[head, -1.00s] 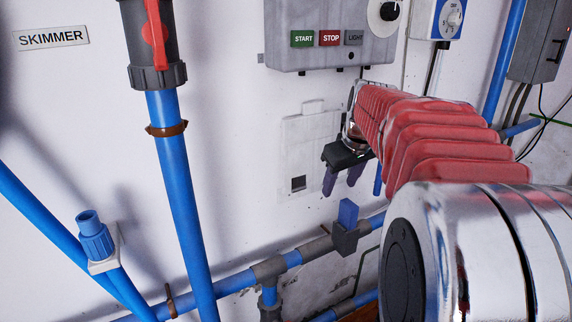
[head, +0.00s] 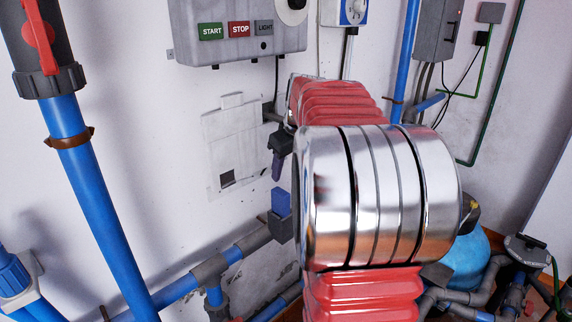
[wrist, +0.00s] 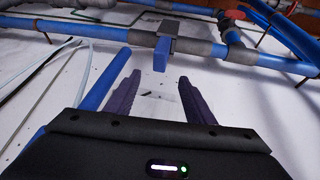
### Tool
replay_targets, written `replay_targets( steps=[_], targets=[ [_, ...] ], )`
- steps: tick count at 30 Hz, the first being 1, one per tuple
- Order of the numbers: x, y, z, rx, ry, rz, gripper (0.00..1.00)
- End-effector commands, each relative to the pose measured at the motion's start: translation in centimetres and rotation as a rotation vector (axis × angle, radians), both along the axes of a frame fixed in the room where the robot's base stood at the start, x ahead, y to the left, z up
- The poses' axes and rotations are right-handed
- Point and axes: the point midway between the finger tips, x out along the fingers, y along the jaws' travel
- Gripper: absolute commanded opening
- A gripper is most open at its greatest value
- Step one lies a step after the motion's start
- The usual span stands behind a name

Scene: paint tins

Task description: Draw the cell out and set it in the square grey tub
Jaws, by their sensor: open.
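A blue block (head: 281,202), which looks like the cell, stands in a grey fitting (head: 281,229) on the pipe along the wall. In the wrist view the blue block (wrist: 161,54) lies just beyond my fingertips, roughly in line with the gap. My gripper (head: 277,178) has a black body and purple fingers, and hangs just above the block in the head view. In the wrist view my gripper (wrist: 159,76) is open, with nothing between its fingers. The fitting hides the block's lower end. I see no square grey tub in either view.
A blue pipe (head: 100,200) runs down the wall at left. A control box (head: 240,35) with labelled buttons is above a white wall panel (head: 235,145). A blue tank (head: 468,257) and grey pipework (head: 480,290) stand at lower right, behind my arm.

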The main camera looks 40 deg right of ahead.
Motion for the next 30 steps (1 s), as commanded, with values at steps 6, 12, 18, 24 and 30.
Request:
replay_targets(
  steps=[6, 12, 18, 24, 30],
  targets=[
    [1.1, -0.4, -2.9, 0.003, 0.003, 0.001, 0.49],
    [2.2, -0.8, -5.5, 0.003, 0.003, 0.001, 0.49],
    [3.3, -1.2, -8.1, 0.003, 0.003, 0.001, 0.49],
    [4.2, -1.5, -10.1, 0.002, 0.002, 0.001, 0.49],
    [4.5, -1.7, -10.9, 0.001, 0.001, 0.001, 0.49]
  ],
)
